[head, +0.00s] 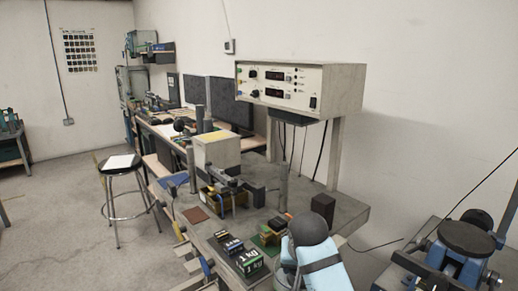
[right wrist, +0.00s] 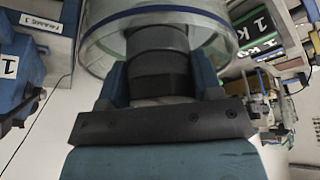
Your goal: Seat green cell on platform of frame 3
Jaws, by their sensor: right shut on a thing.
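My right gripper (right wrist: 162,85) is shut on a dark grey, cylinder-like neck (right wrist: 160,60), with a blue finger at each side. A clear round wall with a blue rim (right wrist: 90,38) surrounds this part. In the head view, a dark round knob (head: 308,228) stands beside my light-blue right gripper (head: 318,262), with clear material below. I cannot tell whether this is the green cell. A label on a blue part in the right wrist view seems to read frame 3 (right wrist: 40,20). My left gripper is not in view.
Dark weights with green 1 kg labels (head: 247,260) sit at the bench's front edge. A cream instrument (head: 300,86) stands on posts above the bench. A stool (head: 122,165) is on the left.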

